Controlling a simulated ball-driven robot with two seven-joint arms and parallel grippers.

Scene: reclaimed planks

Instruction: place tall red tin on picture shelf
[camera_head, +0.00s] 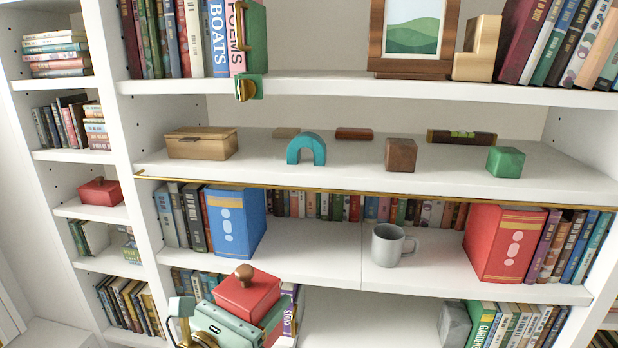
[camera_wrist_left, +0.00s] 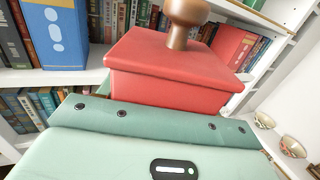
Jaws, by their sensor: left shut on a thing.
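The tall red tin (camera_head: 246,294) has a flat lid with a brown knob and is at the bottom centre-left of the head view. My left gripper (camera_head: 238,318), pale green, is shut on it and holds it upright in front of the lower shelves. In the left wrist view the tin (camera_wrist_left: 165,85) stands just beyond the gripper's body; its lower part and the fingertips are hidden. The picture shelf (camera_head: 320,86) is the top one in view and carries a framed landscape picture (camera_head: 413,30). My right gripper is not in view.
On the picture shelf, books and a green-and-brass object (camera_head: 250,86) stand left, a wooden block (camera_head: 478,48) and books right. Bare shelf shows left of the picture. The shelf below holds a wooden box (camera_head: 202,143), teal arch (camera_head: 306,148) and blocks. A grey mug (camera_head: 390,245) stands lower.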

